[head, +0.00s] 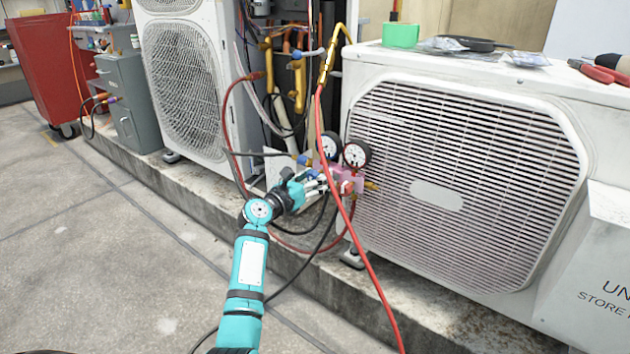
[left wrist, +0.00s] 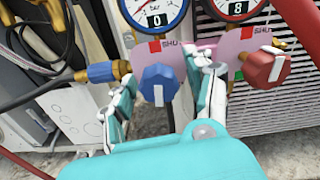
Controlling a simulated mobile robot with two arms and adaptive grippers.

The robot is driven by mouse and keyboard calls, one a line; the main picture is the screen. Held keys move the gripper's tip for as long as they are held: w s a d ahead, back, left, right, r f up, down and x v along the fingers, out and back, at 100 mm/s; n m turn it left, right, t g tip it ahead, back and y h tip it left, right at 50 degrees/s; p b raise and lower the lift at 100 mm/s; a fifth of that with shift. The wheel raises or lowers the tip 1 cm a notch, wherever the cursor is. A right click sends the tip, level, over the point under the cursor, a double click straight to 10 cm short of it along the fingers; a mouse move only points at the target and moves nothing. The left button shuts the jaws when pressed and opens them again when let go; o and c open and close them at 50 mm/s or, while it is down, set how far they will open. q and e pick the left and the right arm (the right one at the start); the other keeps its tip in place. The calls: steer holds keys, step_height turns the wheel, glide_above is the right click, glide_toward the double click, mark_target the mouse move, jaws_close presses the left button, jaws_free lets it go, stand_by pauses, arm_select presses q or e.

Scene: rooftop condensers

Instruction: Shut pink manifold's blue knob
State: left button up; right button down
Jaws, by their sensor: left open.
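The pink manifold (head: 349,183) hangs in front of the right condenser, below two round gauges. In the left wrist view, the pink body (left wrist: 229,47) carries a blue knob (left wrist: 159,84) on the left and a red knob (left wrist: 266,67) on the right. The blue knob's white mark runs roughly up and down. A red patch and the word SHUT are printed above it. My left gripper (head: 316,184) is open, with its fingers (left wrist: 162,88) on either side of the blue knob; I cannot tell whether they touch it. The head view mostly hides the blue knob behind this gripper.
A red hose (head: 362,255) crosses in front of the manifold. Dark hoses hang around the gripper. The right condenser (head: 450,84) stands close behind, with pliers (head: 598,72) and a green roll (head: 401,35) on top. The floor at left is clear.

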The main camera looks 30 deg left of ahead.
arm_select(q)
steer(key=shift+c, duration=0.4)
jaws_close()
